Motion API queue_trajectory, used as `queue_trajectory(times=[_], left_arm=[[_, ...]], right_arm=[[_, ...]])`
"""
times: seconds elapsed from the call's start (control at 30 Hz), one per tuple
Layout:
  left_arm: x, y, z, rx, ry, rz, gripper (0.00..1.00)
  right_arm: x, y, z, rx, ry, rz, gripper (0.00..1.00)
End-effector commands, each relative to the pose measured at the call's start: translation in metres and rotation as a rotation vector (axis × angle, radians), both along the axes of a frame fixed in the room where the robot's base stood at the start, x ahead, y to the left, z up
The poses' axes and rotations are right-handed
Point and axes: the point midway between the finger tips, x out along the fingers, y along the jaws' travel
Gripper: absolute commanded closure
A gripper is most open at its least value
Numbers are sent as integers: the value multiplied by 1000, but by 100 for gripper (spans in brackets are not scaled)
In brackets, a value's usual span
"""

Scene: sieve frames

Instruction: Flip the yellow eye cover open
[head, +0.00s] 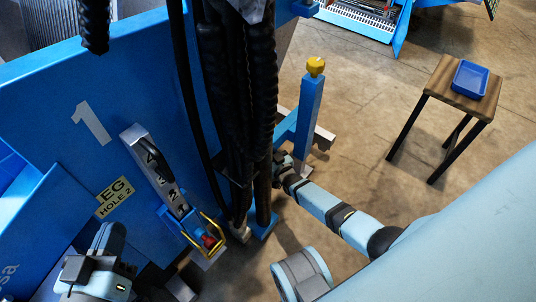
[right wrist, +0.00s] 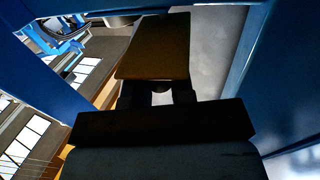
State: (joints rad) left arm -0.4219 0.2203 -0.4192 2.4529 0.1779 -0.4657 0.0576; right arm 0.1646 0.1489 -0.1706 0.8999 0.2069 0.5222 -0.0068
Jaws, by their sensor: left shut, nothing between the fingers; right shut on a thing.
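A yellow wire-like frame (head: 209,242) surrounds a red part at the lower end of a grey lever plate; I cannot tell whether this is the yellow eye cover. My left gripper (head: 78,272) is at the lower left, shut and empty, apart from that frame. My right arm reaches in from the right to the foot of the black hoses, where my right gripper (head: 279,160) is partly hidden. In the right wrist view the right gripper (right wrist: 160,92) is shut against a dark brownish-yellow plate (right wrist: 155,48), in shadow. Whether this plate is the cover is unclear.
A blue machine panel (head: 60,115) marked 1 fills the left. Thick black hoses (head: 235,90) hang in the middle. A blue post (head: 308,110) with a yellow knob (head: 316,66) stands beside them. A wooden stool (head: 448,88) with a blue tray (head: 470,78) stands right on open floor.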

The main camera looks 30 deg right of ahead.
Motion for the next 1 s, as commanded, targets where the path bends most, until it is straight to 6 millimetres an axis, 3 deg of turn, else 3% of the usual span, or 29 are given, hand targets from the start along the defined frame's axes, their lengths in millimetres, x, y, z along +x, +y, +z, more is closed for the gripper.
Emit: queue_trajectory(times=[0.53, 0.57, 0.63, 1.0], left_arm=[[1, -2, 2, -11, -1, 4, 100], [1, -1, 2, -11, -1, 3, 100], [1, -1, 2, -9, -1, 3, 100], [0, 0, 5, 2, -8, -2, 100]], right_arm=[[2, 0, 1, 1, -3, -3, 100], [2, 0, 1, 1, -3, -3, 70], [2, 0, 1, 1, -2, -3, 54], [-3, -1, 2, 1, 0, -3, 52]])
